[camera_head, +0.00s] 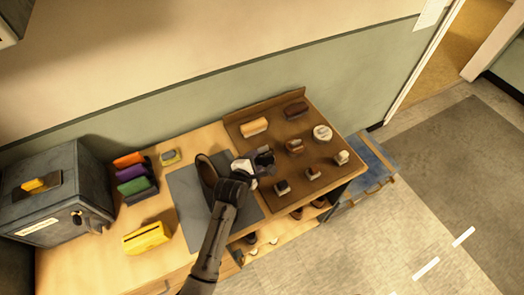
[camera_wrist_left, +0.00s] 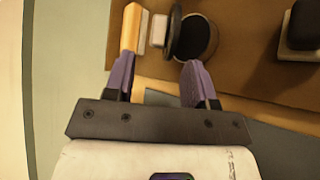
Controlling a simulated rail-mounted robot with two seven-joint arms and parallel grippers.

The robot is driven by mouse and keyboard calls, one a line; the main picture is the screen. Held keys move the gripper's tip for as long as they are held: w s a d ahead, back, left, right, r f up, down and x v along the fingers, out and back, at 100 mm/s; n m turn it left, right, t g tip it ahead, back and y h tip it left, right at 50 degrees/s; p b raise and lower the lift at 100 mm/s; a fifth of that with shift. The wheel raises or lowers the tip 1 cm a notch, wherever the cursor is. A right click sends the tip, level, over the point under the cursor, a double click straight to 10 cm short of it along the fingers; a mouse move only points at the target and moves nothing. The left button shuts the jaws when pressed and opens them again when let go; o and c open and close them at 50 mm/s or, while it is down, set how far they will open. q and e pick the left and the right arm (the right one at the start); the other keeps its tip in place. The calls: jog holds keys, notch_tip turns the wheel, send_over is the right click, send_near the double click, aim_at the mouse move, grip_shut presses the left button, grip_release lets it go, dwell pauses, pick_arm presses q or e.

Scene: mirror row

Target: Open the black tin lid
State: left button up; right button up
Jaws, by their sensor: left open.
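The black tin (camera_wrist_left: 198,37) is round and dark and sits on the brown board, just beyond my left fingertips in the left wrist view. A dark disc (camera_wrist_left: 174,31), seemingly its lid, stands steeply tilted at the tin's left side, beside a small pale block (camera_wrist_left: 158,30). My left gripper (camera_wrist_left: 155,72) is open and empty, its two purple fingers apart with nothing between their tips. In the head view my left gripper (camera_head: 260,165) reaches over the board's left edge and hides much of the tin. My right gripper is not in view.
On the brown board (camera_head: 310,155) are an orange brush (camera_head: 254,126), a dark brush (camera_head: 296,109), a white round tin (camera_head: 322,132) and several small items. Left stand a shoe (camera_head: 207,170), a yellow object (camera_head: 146,238) and a grey box (camera_head: 55,195). A wall runs behind.

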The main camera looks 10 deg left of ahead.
aim_at(263, 150)
pick_arm(q)
jog(key=shift+x, duration=3.7)
